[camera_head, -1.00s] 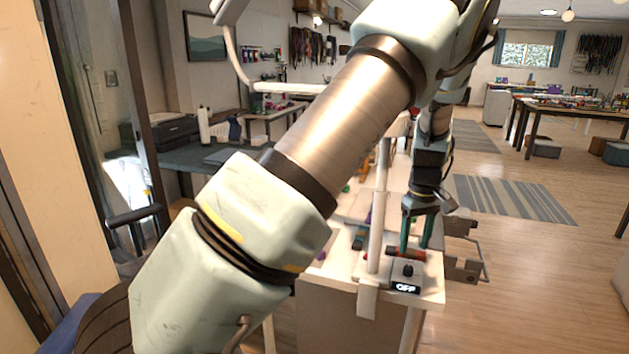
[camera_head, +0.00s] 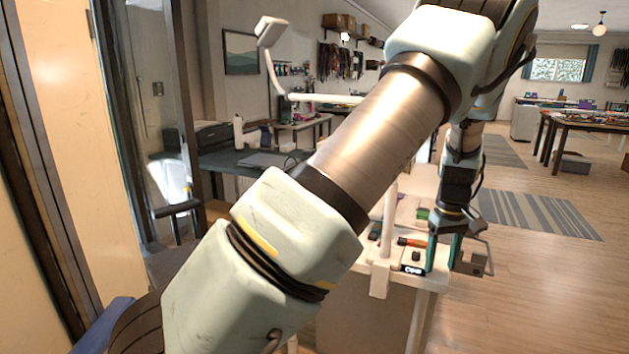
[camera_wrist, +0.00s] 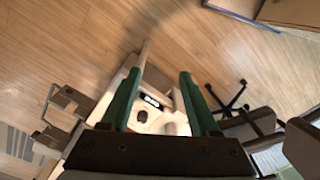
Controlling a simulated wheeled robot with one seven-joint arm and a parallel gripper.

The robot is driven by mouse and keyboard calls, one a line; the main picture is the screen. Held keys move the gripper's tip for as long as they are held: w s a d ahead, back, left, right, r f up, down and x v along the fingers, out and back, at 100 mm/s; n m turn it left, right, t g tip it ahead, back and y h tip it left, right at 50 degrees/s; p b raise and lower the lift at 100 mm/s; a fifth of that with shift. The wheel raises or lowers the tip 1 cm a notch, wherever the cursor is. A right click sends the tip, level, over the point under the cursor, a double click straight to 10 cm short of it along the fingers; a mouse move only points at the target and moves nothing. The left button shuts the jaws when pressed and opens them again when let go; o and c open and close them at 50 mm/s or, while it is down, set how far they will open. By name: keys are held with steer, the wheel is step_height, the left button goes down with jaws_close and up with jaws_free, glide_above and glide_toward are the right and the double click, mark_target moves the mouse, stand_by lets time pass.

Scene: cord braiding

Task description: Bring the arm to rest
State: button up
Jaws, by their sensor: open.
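My gripper (camera_head: 443,268) hangs downward at the right edge of the white table (camera_head: 429,284) in the head view. In the wrist view my gripper (camera_wrist: 160,75) shows its two green fingers well apart, with nothing held between them. A small box with a dark display (camera_head: 412,271) and a dark knob sits at the table corner, just left of the fingers. The display and knob also show beyond the fingers in the wrist view. My pale green and copper arm crosses the head view and hides much of the table.
A red-orange piece (camera_head: 411,242) lies on the table behind the display box. A metal bracket (camera_head: 473,262) juts out at the table's right side. A white lamp arm (camera_head: 322,98) reaches across behind my arm. Open wooden floor (camera_head: 545,265) and a striped rug (camera_head: 540,213) lie to the right.

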steer(key=s+a+r+m, duration=0.1)
steer(key=a+r, duration=0.2)
steer(key=a, duration=1.1)
steer(key=s+a+r, duration=0.1)
steer(key=a+r, duration=0.3)
steer(key=a, duration=1)
steer(key=s+a+m+t, duration=0.1)
steer(key=s+a+m, duration=0.1)
steer(key=s+a, duration=0.5)
steer(key=shift+s+a+r+t, duration=0.3)
steer(key=shift+s+a+r, duration=0.1)
steer(key=shift+a, duration=0.2)
